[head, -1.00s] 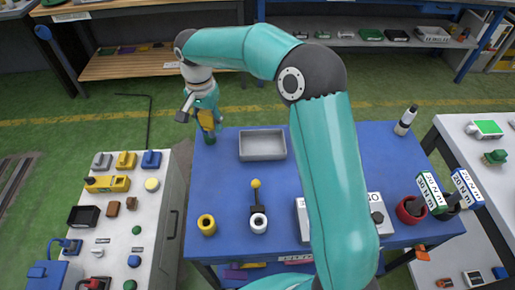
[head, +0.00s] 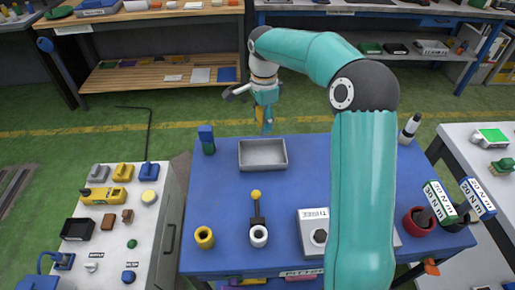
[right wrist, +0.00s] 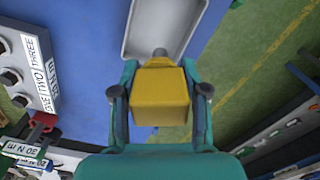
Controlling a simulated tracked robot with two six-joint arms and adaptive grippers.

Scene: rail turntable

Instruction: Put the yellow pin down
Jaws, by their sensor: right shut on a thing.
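My right gripper (head: 264,122) is shut on the yellow pin (head: 259,114), just above the back edge of the blue table. In the right wrist view the pin (right wrist: 160,95) shows as a yellow block with a short grey round end, between the two fingers (right wrist: 160,100). The grey tray (head: 263,165) lies on the table, in front of the gripper in the head view; it also shows in the right wrist view (right wrist: 128,35). The pin appears apart from the tray. My left gripper is in neither view.
A blue-and-green upright piece (head: 207,140) stands left of the tray. A yellow ring (head: 204,238), a white ring (head: 258,236) with a yellow-ball lever (head: 256,195), and a box marked THREE (head: 312,217) stand nearer. The table between them and the tray is clear.

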